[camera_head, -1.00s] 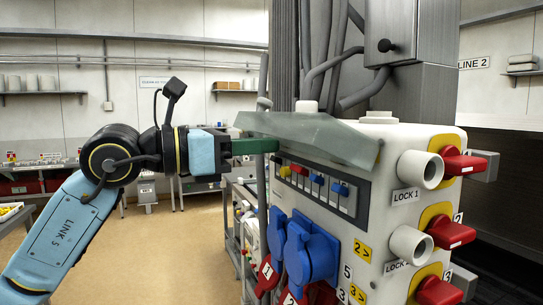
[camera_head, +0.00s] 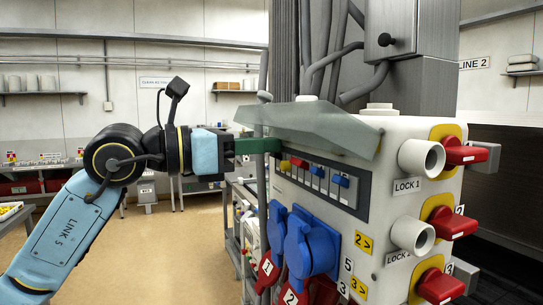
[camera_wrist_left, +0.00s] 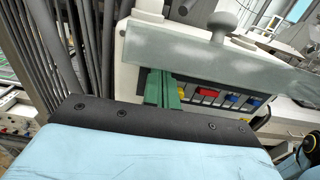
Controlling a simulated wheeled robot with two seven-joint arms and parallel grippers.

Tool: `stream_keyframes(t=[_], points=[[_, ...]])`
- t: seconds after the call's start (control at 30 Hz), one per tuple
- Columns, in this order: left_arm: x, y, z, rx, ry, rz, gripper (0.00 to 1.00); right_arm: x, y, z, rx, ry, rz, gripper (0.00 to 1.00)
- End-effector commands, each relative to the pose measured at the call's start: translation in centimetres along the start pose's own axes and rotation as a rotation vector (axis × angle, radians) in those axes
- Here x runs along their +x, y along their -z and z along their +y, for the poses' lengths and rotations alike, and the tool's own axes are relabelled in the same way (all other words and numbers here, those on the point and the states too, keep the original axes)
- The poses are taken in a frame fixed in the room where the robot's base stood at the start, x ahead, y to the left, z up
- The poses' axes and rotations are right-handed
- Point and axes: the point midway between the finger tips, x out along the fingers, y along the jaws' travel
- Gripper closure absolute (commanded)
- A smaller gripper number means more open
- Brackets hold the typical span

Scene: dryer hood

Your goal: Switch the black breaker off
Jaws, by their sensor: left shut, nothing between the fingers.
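The breaker row (camera_head: 328,183) sits on the white box's slanted front under a grey-green hood (camera_head: 310,125). Yellow (camera_head: 284,165), red (camera_head: 300,163) and blue (camera_head: 340,181) levers show; I cannot make out a black one, and the row's left end is partly hidden. My left gripper (camera_head: 276,146) is shut and empty, its green fingers at the left end of the row, close under the hood's edge. In the left wrist view the green fingers (camera_wrist_left: 163,88) reach beneath the hood (camera_wrist_left: 215,60), beside the yellow lever (camera_wrist_left: 183,91). I cannot tell whether they touch anything. My right gripper is out of view.
Blue socket covers (camera_head: 310,248) stick out below the breakers. Red rotary handles (camera_head: 452,223) and white lock tubes (camera_head: 411,235) project from the right side. Grey cables (camera_head: 330,60) rise behind the box. Open floor (camera_head: 190,235) lies to the left.

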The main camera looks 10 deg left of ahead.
Motion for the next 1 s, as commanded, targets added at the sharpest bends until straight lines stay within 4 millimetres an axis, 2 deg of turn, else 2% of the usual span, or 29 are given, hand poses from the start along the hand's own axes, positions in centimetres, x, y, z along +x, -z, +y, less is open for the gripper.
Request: stream_keyframes(t=[0.43, 0.57, 1.0], points=[[0.0, 1.6, 0.0, -0.001, 0.0, 0.004, 1.0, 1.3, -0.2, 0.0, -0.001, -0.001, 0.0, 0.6], [-0.2, 1.4, 0.0, 0.0, 0.0, 0.003, 1.0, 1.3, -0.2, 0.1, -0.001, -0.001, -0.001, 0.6], [-4.4, 0.8, 0.1, 0.001, -0.002, 0.002, 1.0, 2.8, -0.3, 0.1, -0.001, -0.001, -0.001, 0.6]])
